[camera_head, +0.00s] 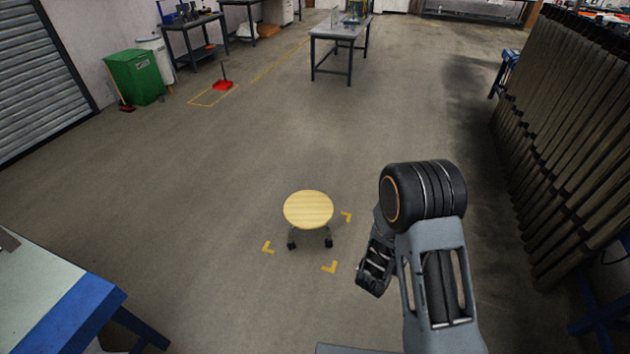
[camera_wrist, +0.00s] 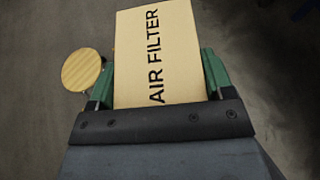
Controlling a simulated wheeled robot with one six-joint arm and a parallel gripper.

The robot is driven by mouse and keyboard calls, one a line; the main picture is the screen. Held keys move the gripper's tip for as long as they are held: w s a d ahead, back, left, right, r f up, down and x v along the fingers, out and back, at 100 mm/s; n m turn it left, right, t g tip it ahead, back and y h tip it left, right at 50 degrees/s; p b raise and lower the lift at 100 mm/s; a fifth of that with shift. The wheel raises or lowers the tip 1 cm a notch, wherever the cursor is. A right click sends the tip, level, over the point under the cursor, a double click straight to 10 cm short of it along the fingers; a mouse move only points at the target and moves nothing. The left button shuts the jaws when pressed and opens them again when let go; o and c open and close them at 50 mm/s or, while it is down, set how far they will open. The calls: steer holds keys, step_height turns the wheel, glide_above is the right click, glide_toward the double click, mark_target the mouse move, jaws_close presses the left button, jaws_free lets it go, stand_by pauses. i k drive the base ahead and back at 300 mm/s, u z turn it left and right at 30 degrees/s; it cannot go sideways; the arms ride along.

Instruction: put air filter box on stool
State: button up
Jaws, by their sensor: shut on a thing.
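The air filter box (camera_wrist: 158,50) is tan with black "AIR FILTER" lettering and fills the middle of the wrist view. My gripper (camera_wrist: 160,78) is shut on it, with a green finger on each side of the box. The stool (camera_head: 308,210) has a round light-wood seat and stands on the floor in the middle of the head view, left of my arm. The stool seat also shows in the wrist view (camera_wrist: 82,69), to the left of the box and apart from it. In the head view the box and fingertips are hidden behind my arm.
Yellow corner marks (camera_head: 330,266) lie on the floor around the stool. A blue-edged table (camera_head: 60,290) stands at the lower left. A rack of long brown pieces (camera_head: 570,140) lines the right side. A workbench (camera_head: 342,30) stands far back. The floor around the stool is clear.

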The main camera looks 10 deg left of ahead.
mark_target(309, 211)
steer(key=i, duration=2.15)
steer(key=u, duration=3.25)
